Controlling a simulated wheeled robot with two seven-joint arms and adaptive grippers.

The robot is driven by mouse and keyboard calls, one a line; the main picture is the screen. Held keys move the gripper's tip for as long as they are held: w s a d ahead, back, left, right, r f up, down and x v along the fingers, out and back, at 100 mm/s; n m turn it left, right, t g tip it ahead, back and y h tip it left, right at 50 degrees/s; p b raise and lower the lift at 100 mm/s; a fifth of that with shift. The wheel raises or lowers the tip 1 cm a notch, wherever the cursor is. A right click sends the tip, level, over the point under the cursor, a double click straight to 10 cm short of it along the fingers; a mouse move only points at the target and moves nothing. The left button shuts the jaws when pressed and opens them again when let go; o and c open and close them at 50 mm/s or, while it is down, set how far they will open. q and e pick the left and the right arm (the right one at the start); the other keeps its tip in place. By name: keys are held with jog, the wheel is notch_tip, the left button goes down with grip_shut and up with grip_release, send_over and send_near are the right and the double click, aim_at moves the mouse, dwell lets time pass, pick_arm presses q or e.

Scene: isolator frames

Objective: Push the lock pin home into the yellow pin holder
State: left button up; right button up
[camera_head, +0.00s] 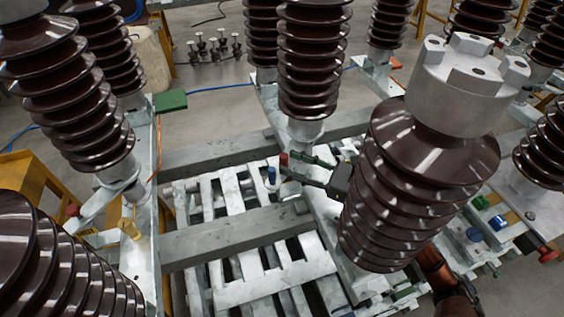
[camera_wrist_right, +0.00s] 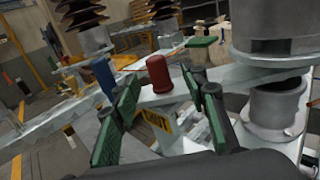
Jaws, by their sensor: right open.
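A red-capped lock pin (camera_head: 283,159) stands on the pale metal frame near the middle of the head view. It also shows in the right wrist view (camera_wrist_right: 158,74), upright. A yellow plate with dark lettering (camera_wrist_right: 159,126) sits just below it; I cannot tell whether this is the pin holder. My right gripper (camera_head: 291,164) is open, with its green-padded fingers beside the red cap. In the wrist view the cap shows in the gap between the fingers, and I see no clear contact. How deep the pin sits is hidden. My left gripper is not in view.
A blue-capped pin (camera_head: 271,175) stands left of the red one. Tall brown ribbed insulators (camera_head: 308,60) rise around the frame, with a large one (camera_head: 405,190) close to my right arm. Grey beams (camera_head: 230,236) cross the frame.

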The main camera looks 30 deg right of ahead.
aim_at(288, 163)
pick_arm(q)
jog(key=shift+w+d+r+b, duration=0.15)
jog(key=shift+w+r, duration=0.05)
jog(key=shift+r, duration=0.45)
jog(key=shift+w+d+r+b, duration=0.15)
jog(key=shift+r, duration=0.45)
pick_arm(e)
jog(key=shift+x, duration=1.7)
jog(key=shift+f, duration=0.15)
jog(key=shift+c, duration=0.5)
grip_shut()
